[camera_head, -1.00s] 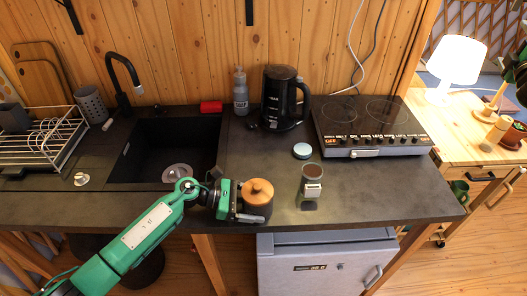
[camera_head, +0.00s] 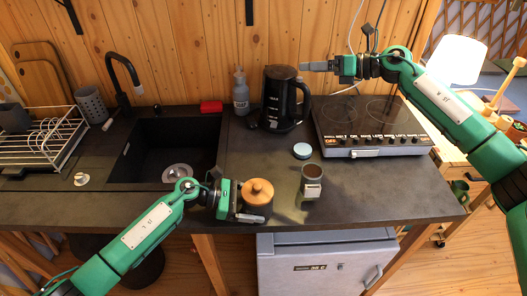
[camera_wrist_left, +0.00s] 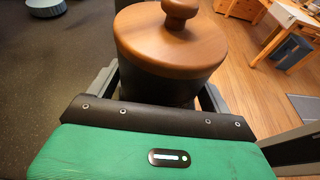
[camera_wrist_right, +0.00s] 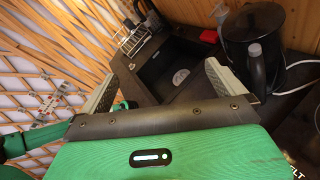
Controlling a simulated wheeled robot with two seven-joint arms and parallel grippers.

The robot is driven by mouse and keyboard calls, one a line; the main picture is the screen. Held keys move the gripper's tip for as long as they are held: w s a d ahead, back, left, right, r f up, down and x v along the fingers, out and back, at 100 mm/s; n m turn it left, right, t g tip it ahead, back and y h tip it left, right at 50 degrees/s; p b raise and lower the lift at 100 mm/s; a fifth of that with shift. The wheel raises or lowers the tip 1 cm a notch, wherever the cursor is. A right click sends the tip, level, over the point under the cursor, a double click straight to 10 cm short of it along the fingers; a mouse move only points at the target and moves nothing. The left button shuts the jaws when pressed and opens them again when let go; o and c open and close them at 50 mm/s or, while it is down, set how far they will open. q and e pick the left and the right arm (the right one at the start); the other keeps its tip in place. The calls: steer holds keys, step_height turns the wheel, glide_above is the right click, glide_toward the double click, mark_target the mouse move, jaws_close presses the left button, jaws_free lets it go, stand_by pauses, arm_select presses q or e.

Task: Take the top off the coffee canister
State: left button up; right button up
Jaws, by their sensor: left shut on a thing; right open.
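The coffee canister (camera_head: 257,205) stands upright at the front edge of the dark counter. It has a dark body and a wooden top (camera_head: 258,190) with a round knob; the top is seated on it. My left gripper (camera_head: 246,212) is shut around the body, below the top. In the left wrist view the canister (camera_wrist_left: 165,85) sits between the fingers, with the wooden top (camera_wrist_left: 175,40) above them.
The black kettle (camera_head: 281,98), bottle (camera_head: 241,95) and hob (camera_head: 368,125) are behind. The sink (camera_head: 165,150) lies left. The counter's front right is clear.

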steer(key=s+a+f+n+g+h, duration=0.4)
steer(key=s+a+f+n+g, duration=0.25)
steer(key=s+a, duration=0.45)
steer(key=n+h, duration=0.8)
glide_toward(257, 186)
steer(key=f, duration=0.3)
steer(key=a+f, duration=0.1)
steer(key=f, duration=0.6)
steer(key=shift+s+a, duration=0.15)
steer(key=shift+a, duration=0.1)
steer(key=c, duration=0.9)
steer(key=shift+c, duration=0.2)
